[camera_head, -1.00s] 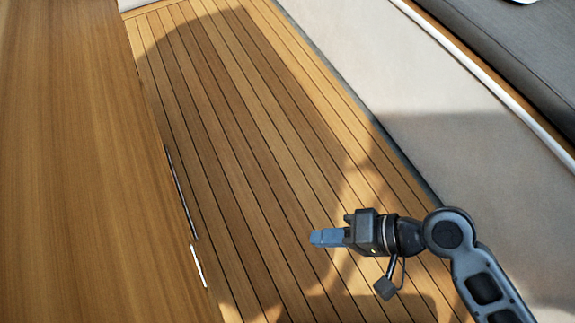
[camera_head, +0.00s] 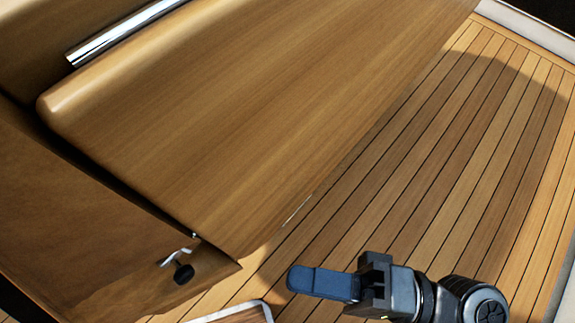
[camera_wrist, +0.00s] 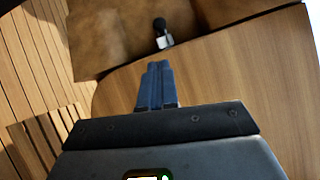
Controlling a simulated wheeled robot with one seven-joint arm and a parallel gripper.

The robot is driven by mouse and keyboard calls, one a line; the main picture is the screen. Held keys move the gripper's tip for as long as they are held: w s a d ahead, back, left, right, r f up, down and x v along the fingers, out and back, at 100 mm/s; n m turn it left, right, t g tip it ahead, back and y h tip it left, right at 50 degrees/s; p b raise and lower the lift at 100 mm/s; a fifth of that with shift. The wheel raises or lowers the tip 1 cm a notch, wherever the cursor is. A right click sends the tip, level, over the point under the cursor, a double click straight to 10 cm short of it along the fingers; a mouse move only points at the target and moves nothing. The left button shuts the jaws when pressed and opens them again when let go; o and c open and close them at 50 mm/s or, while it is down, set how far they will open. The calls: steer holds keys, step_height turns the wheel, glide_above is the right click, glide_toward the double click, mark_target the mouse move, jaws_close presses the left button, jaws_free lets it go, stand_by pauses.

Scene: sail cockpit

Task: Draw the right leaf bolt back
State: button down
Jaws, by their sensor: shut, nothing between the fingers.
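A small bolt with a black knob (camera_head: 183,273) and a bright metal part (camera_head: 176,256) sits on the brown wooden end panel (camera_head: 100,225), close to the lower corner of a large wooden leaf (camera_head: 250,110). In the wrist view the black knob (camera_wrist: 159,25) and its metal part (camera_wrist: 165,41) show beyond my fingertips, near the leaf's edge (camera_wrist: 205,65). My gripper (camera_head: 292,279) is shut and empty, with its blue fingers pointing left in the head view. It is to the right of the knob and apart from it. Whether the bolt is engaged cannot be told.
A polished metal rail (camera_head: 120,33) runs along the top of the wooden furniture. Slatted deck floor (camera_head: 400,160) lies open to the right of the leaf. A pale-edged wooden piece (camera_head: 240,313) shows at the bottom edge, below the bolt.

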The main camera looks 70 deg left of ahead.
steer(key=shift+s+r+g, duration=0.1)
steer(key=shift+s+g, duration=0.05)
steer(key=shift+g, duration=0.15)
steer(key=shift+s+a+r+p, duration=0.1)
steer(key=shift+s+p, duration=0.1)
steer(key=shift+p, duration=0.2)
steer(key=shift+s+a+r+p, duration=0.1)
steer(key=shift+s+a+p, duration=0.2)
steer(key=shift+s+p, duration=0.35)
steer(key=shift+s+a+p, duration=0.2)
steer(key=shift+p, duration=0.25)
steer(key=shift+b+x, duration=0.6)
steer(key=shift+x, duration=3.15)
steer(key=shift+d, duration=0.1)
